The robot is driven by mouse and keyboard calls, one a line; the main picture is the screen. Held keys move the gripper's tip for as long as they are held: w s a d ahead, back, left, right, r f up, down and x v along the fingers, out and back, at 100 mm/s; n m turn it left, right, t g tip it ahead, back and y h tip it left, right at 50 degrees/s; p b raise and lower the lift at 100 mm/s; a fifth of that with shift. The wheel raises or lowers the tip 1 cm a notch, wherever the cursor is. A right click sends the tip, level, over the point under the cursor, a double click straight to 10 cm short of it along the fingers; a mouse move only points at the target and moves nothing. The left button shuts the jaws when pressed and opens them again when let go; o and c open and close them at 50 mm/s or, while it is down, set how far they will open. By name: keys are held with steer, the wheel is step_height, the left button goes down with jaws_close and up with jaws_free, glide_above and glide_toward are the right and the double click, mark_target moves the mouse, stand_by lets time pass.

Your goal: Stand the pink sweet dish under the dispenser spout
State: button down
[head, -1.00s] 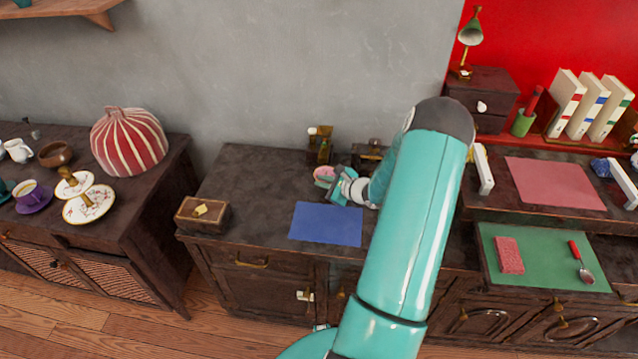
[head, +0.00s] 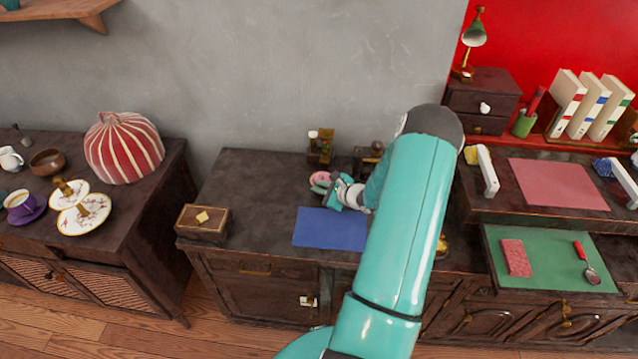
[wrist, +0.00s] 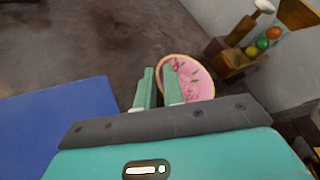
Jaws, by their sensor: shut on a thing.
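The pink sweet dish (wrist: 188,78) is gripped at its near rim by my gripper (wrist: 160,88) in the wrist view. The dish is pink inside with a small pattern and a tan rim. In the head view the dish (head: 320,180) shows just left of my gripper (head: 335,192), partly hidden by it. The dispenser (wrist: 245,45), a dark wooden stand with coloured balls, is to the right of the dish in the wrist view. In the head view the dispenser (head: 320,147) stands behind the dish, near the wall. The dish is apart from it. I cannot tell the dish's height above the counter.
A blue mat (head: 330,229) lies in front of the dish. A wooden box (head: 202,221) sits at the counter's left front. A dark object (head: 366,160) stands right of the dispenser, partly behind my arm. The counter's left part is clear.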

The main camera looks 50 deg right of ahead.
mark_target(324, 176)
steer(key=shift+f, duration=0.65)
steer(key=shift+w+d, duration=0.8)
steer(key=shift+d, duration=0.2)
steer(key=shift+w+d, duration=0.75)
steer(key=shift+d, duration=0.25)
steer(key=shift+w+d, duration=0.8)
steer(key=shift+d, duration=0.2)
steer(key=shift+f, duration=0.3)
steer(key=c, duration=1.4)
jaws_free()
steer(key=shift+c, duration=0.2)
steer(key=shift+d+r, duration=0.1)
steer(key=v, duration=1.3)
steer(key=shift+s, duration=0.45)
steer(key=shift+a, duration=0.25)
